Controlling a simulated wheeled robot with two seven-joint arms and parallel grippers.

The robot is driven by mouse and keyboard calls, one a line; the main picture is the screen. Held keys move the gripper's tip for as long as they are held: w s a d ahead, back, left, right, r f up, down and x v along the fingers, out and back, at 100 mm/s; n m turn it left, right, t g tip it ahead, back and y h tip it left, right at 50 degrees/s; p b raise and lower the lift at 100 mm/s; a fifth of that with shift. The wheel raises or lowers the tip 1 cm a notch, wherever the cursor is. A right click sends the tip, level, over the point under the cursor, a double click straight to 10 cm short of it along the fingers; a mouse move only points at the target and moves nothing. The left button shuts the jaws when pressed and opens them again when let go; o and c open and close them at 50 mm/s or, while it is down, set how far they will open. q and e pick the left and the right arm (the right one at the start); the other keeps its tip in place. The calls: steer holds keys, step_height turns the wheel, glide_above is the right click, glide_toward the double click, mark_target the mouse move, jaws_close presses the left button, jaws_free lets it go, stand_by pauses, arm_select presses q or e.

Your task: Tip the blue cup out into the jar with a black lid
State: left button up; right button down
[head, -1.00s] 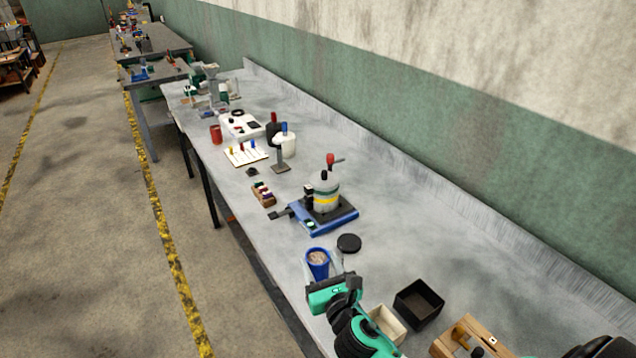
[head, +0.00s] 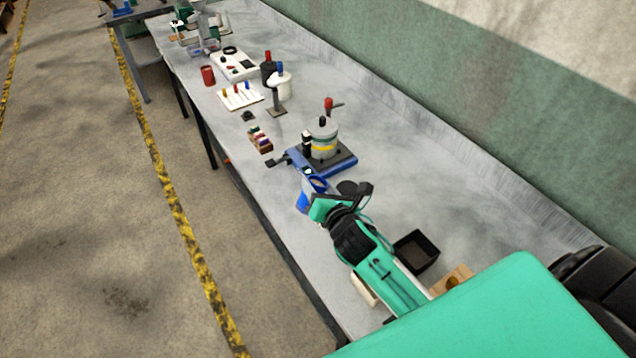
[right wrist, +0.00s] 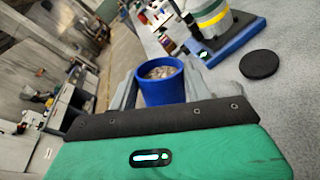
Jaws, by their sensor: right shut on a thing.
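The blue cup (head: 303,202) is held in my right gripper (head: 314,200), tilted with its rim leaning right in the head view. In the right wrist view the blue cup (right wrist: 162,90) sits between the grey fingers, with pale, grain-like contents inside. A grey jar-like vessel (head: 323,139) with yellow and green bands and a black top stands on a blue-based stand just beyond the cup. I cannot tell surely if it is the task's jar. A black round disc (right wrist: 259,64) lies flat on the table, partly hidden by my gripper in the head view. My left gripper is not in view.
A black open box (head: 416,250) stands right of my forearm. A small brown rack (head: 260,139) lies left of the stand. The table right of the stand is clear.

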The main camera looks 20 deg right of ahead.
steer(key=shift+w+d+f+m+g+y, duration=0.1)
steer(key=shift+d+f+m+g+y, duration=0.25)
steer(key=shift+m, duration=0.45)
steer(key=shift+w+d+f+m+g+y, duration=0.1)
steer(key=shift+d+f+m+g+y, duration=0.3)
steer(key=shift+m, duration=0.5)
steer(key=d+m+y, duration=0.1)
steer(key=m, duration=0.1)
steer(key=d+m+g+y, duration=0.1)
steer(key=m+y, duration=0.1)
steer(key=m, duration=0.1)
steer(key=w+d+m+y, duration=0.1)
steer(key=m, duration=0.1)
steer(key=shift+d+f+g+y, duration=0.25)
steer(key=shift+d+g+y, duration=0.05)
steer(key=shift+g+y, duration=0.05)
steer(key=shift+a, duration=0.1)
steer(key=shift+r, duration=0.15)
